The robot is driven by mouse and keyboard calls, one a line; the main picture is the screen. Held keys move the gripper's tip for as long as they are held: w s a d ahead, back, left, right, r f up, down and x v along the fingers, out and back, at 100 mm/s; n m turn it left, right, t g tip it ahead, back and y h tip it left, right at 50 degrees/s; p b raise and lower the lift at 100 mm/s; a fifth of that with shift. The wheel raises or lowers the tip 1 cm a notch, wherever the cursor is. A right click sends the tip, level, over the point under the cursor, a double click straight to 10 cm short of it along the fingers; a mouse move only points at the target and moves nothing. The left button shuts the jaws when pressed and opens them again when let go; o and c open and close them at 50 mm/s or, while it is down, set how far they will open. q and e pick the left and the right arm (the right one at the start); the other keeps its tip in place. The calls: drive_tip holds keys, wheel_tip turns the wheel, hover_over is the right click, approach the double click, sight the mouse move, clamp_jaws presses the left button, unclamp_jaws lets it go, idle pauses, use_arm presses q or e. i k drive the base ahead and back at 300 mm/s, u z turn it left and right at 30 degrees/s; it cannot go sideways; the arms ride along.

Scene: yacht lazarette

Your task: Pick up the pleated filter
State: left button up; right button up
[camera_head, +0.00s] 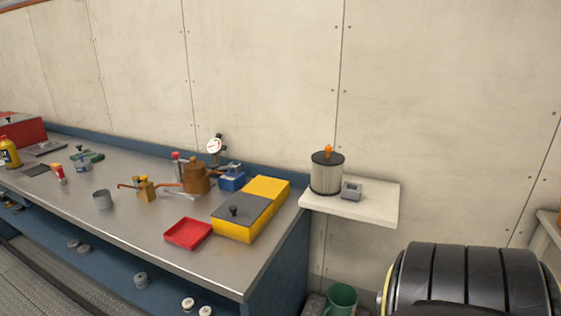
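The pleated filter (326,177) is an upright cylinder with pale pleated sides, a dark top cap and an orange knob on top. It stands on a small white wall shelf (372,208), towards the shelf's left end. A small grey box (351,190) sits beside it on the right, near its base. Neither of my grippers is in view.
A metal workbench (130,217) runs along the left, with a yellow and grey box (243,221), a red tray (188,233) and brass fittings (196,178). A green bucket (341,299) stands below the shelf. A large black ribbed cylinder (470,280) fills the lower right.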

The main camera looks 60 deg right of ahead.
sight(327, 164)
drive_tip(key=i, duration=1)
drive_tip(key=z, duration=3.55)
